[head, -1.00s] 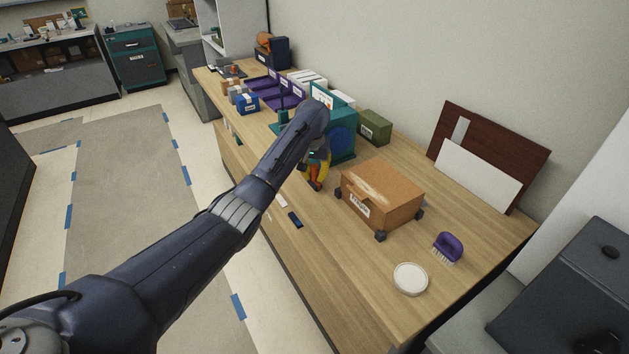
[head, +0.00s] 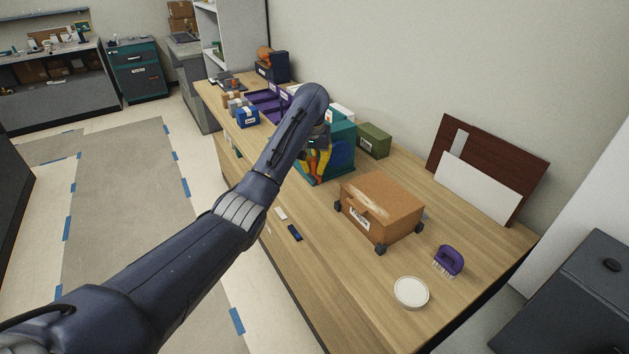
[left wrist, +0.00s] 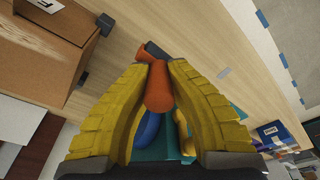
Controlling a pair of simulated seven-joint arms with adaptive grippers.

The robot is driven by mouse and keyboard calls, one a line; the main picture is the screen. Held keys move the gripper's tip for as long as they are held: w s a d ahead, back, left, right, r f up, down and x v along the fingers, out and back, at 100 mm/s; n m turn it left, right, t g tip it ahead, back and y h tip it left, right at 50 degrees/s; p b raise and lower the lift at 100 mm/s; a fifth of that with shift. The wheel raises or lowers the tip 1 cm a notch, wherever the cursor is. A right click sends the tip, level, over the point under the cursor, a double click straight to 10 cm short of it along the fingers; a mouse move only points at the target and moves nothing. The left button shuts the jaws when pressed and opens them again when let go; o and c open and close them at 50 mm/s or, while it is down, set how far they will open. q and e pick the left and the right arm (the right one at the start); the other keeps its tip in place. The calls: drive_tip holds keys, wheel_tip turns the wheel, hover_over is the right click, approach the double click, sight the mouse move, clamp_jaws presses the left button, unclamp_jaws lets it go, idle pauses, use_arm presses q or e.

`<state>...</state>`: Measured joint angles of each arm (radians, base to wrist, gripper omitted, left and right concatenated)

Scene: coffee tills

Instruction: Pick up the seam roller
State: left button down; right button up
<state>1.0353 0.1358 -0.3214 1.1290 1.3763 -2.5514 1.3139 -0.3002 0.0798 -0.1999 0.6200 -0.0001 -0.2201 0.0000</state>
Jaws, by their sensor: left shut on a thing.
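The seam roller shows in the left wrist view as an orange handle (left wrist: 159,90) with a dark end pointing away between the fingertips. My left gripper (left wrist: 161,66) has yellow fingers closed on both sides of the handle. In the head view my left gripper (head: 316,160) is in front of the teal case, above the table, with a little orange showing at its fingers. Most of the roller is hidden there by the gripper and forearm. My right gripper is in neither view.
A teal case (head: 342,138) stands right behind the gripper. A cardboard box (head: 382,208) on dark corner feet stands nearer. A purple brush (head: 449,261) and a white round lid (head: 411,292) lie at the near end. The front strip of the wooden table (head: 330,265) is mostly clear.

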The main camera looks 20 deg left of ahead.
use_arm(q)
wheel_tip(320, 180, up, 12)
drive_tip(key=shift+f, duration=0.1)
idle(0.5)
